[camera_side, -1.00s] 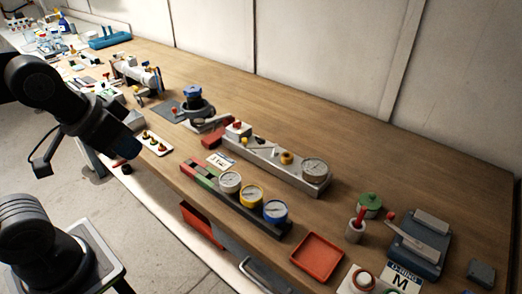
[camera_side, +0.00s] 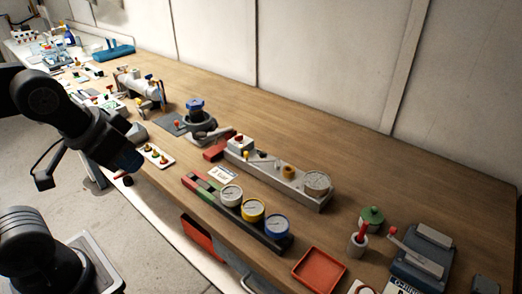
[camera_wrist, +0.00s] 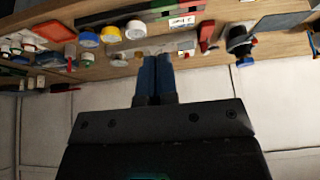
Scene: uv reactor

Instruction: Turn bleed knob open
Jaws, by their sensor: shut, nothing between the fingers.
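I cannot tell for certain which part is the bleed knob. My gripper (camera_side: 127,160) is in front of the bench at the left in the side view, well away from the manifold. In the wrist view, its two blue fingers (camera_wrist: 157,62) are together and empty. They overlap the manifold in that picture but do not touch it.
Three gauges in white, yellow and blue stand on a dark rail (camera_side: 264,239) in front of the manifold. A red tray (camera_side: 319,270), a green-lidded jar (camera_side: 371,217) and a lever device (camera_side: 422,255) are at the right. Bare bench lies behind the manifold.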

